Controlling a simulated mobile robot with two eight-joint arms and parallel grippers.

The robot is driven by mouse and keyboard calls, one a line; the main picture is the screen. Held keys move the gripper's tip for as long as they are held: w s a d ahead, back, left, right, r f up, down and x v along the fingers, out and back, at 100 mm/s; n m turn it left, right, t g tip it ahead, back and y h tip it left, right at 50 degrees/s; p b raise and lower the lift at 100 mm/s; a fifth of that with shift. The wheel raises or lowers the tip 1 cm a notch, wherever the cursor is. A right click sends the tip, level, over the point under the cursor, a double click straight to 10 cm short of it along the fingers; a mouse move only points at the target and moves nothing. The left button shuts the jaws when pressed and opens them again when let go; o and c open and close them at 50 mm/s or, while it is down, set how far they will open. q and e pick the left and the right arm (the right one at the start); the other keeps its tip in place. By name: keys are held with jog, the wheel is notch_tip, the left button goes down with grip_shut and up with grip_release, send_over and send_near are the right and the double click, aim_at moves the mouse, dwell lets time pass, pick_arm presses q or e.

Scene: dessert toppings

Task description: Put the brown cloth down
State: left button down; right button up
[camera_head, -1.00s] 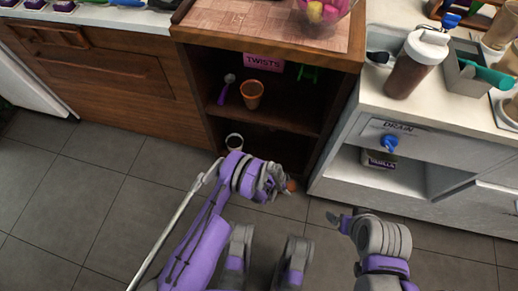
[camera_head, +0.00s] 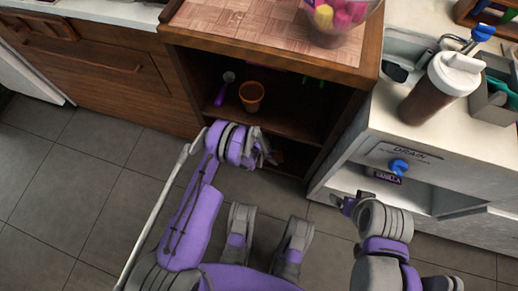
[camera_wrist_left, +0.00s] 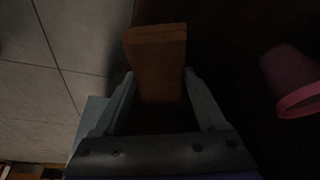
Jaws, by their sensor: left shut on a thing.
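The brown cloth (camera_wrist_left: 157,62) is a folded, block-like orange-brown piece between the fingers of my left gripper in the left wrist view. My left gripper (camera_head: 268,156) is shut on it and reaches into the dark lower compartment of the wooden shelf unit (camera_head: 352,84) in the head view. There the cloth is mostly lost in shadow. I cannot tell whether it touches the compartment floor. My right gripper (camera_head: 342,203) is empty-looking, in front of the white counter, and its jaw opening is unclear.
An orange cup (camera_head: 251,96) and a purple-handled scoop (camera_head: 224,90) stand on the shelf above. A pink-rimmed cup-like thing (camera_wrist_left: 295,85) is right of the left gripper in its wrist view. The white counter (camera_head: 350,145) stands at right. Tiled floor (camera_head: 75,185) is clear at left.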

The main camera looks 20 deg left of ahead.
pick_arm(q)
jog(key=w+a, duration=0.1)
jog(key=a, duration=0.1)
jog(key=w+a, duration=0.1)
jog(key=a, duration=0.2)
jog(key=a+b, duration=0.1)
jog(key=a, duration=0.2)
jog(key=shift+w, duration=0.4)
jog(key=shift+a+f, duration=0.15)
notch_tip(320, 180, down, 3)
jog(key=shift+f+b, duration=0.15)
jog(key=shift+b, duration=0.6)
grip_release()
jog(key=shift+f, duration=0.1)
jog(key=w+p+v, duration=0.1)
jog(key=p+v, duration=0.1)
jog(key=v, duration=0.5)
jog(key=shift+s+r, duration=0.4)
jog(key=shift+s, duration=0.05)
